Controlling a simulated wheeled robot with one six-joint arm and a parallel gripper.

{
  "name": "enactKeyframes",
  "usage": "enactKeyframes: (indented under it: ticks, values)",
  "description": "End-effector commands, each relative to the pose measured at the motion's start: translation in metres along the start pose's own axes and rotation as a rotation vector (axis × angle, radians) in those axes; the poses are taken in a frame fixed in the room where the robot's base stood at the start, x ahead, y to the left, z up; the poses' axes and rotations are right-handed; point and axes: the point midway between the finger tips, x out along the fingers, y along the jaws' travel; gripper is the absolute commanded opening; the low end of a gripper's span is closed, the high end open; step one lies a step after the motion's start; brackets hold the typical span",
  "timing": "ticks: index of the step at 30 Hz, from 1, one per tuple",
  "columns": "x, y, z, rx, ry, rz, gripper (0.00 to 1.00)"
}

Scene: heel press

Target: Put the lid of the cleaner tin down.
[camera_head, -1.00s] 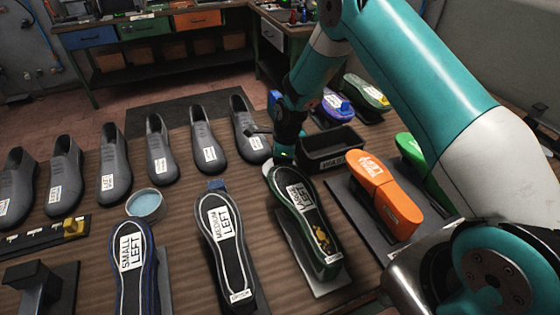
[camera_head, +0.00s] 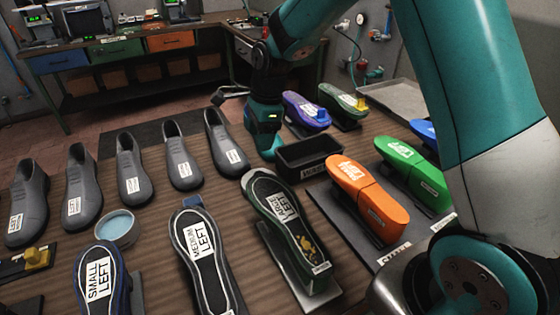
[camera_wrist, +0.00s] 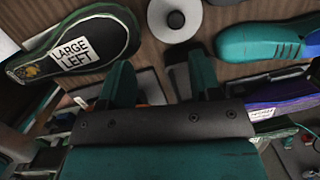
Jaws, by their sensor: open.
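The cleaner tin (camera_head: 116,227) is a round, shallow, open tin of pale blue cleaner, left of the middle in the head view. I cannot make out the lid in the head view. My gripper (camera_wrist: 160,72) is open and empty, with its two teal fingers apart. In the head view, my gripper (camera_head: 266,148) points down left of the black waste box, behind the large left sole.
The waste box (camera_head: 308,158) stands close on the right. The large left sole (camera_head: 283,225) is in front. Grey shoes (camera_head: 180,160) line the left. A purple form (camera_head: 306,110) is behind, and an orange form (camera_head: 368,200) is right. A teal form (camera_wrist: 258,40) shows in the wrist view.

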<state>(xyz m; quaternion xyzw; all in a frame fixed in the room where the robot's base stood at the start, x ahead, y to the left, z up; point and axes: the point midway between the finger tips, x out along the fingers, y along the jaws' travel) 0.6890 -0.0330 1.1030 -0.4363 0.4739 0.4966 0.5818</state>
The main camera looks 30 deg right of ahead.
Motion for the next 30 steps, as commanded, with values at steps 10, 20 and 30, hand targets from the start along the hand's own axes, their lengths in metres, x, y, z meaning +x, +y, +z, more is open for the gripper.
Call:
enactKeyframes:
  ticks: [10, 20, 30]
  values:
    - [-0.105, 0.174, 0.062, -1.402, -0.13, -0.064, 0.58]
    - [-0.125, 0.285, 0.063, -2.238, -0.19, -0.169, 0.58]
    - [-0.125, 0.291, 0.063, -2.295, -0.192, -0.178, 0.58]
